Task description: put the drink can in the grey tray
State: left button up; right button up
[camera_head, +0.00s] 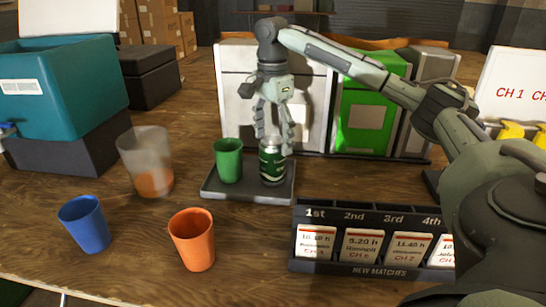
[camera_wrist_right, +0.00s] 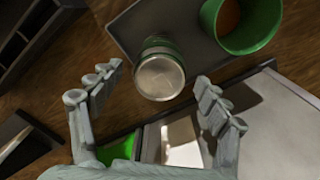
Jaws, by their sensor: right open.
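The drink can (camera_head: 272,163), dark green with a silver top, stands upright on the right part of the grey tray (camera_head: 240,194). A green cup (camera_head: 228,163) stands on the same tray, left of the can. My right gripper (camera_head: 273,138) is open above the can, pointing down, with its fingertips near the can's top. In the wrist view the can's lid (camera_wrist_right: 160,76) lies between the spread fingers of my right gripper (camera_wrist_right: 158,80), with gaps at both sides. The tray (camera_wrist_right: 150,22) and green cup (camera_wrist_right: 250,38) show there too. My left gripper is out of view.
A blue cup (camera_head: 86,223), an orange cup (camera_head: 193,240) and a frosted tumbler (camera_head: 147,150) stand left of and before the tray. A dark card rack (camera_head: 350,268) stands front right. White (camera_head: 233,90) and green (camera_head: 350,125) boxes stand behind.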

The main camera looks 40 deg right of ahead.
jog(key=shift+r, duration=2)
